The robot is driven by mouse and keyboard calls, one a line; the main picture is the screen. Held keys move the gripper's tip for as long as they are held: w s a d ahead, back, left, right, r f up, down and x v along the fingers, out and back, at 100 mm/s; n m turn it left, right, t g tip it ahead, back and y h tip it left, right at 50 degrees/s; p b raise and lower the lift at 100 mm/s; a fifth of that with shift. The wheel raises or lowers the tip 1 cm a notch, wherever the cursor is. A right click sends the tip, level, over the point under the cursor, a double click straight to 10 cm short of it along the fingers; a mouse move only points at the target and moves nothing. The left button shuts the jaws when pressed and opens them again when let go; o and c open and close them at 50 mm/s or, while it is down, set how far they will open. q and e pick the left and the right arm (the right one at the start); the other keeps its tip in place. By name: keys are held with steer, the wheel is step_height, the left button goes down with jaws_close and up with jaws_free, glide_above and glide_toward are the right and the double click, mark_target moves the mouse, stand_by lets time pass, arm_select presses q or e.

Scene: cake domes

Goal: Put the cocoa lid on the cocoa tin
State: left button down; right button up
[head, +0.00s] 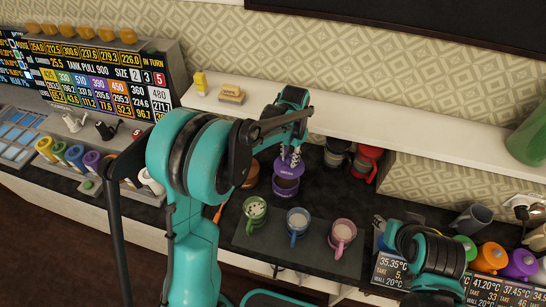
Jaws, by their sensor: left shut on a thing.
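The cocoa tin (286,187) is a purple and dark cylinder standing upright on the dark counter, near the middle of the head view. My left gripper (289,160) points down right above it, its fingers close together, shut on the cocoa lid (288,171). The lid is small here and partly hidden by the fingers. It is purple and appears at the top of the tin; I cannot tell whether it is seated or just above. My right arm shows at the lower right, but its gripper is not visible.
Green (255,209), blue (298,220) and pink (342,232) mugs stand on a dark mat in front of the tin. A red canister (367,161) stands behind to the right. A white shelf (390,126) runs above the counter's back.

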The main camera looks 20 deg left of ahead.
mark_target(287, 165)
arm_select(q)
steer(key=shift+a+r, duration=0.15)
steer(key=shift+a, duration=0.3)
steer(key=shift+d, duration=0.1)
arm_select(e)
steer(key=shift+w+a+r, duration=0.1)
steer(key=shift+w+a, duration=0.1)
steer(key=shift+a, duration=0.45)
steer(key=shift+d, duration=0.1)
arm_select(q)
steer(key=shift+f+b, duration=2.15)
steer(key=shift+f, duration=0.65)
arm_select(e)
steer(key=shift+f, duration=2.2)
arm_select(q)
steer(key=shift+f+b, duration=1.05)
steer(key=shift+f, duration=0.15)
arm_select(e)
steer(key=shift+f, duration=1.05)
arm_select(q)
steer(key=c, duration=1.2)
jaws_free()
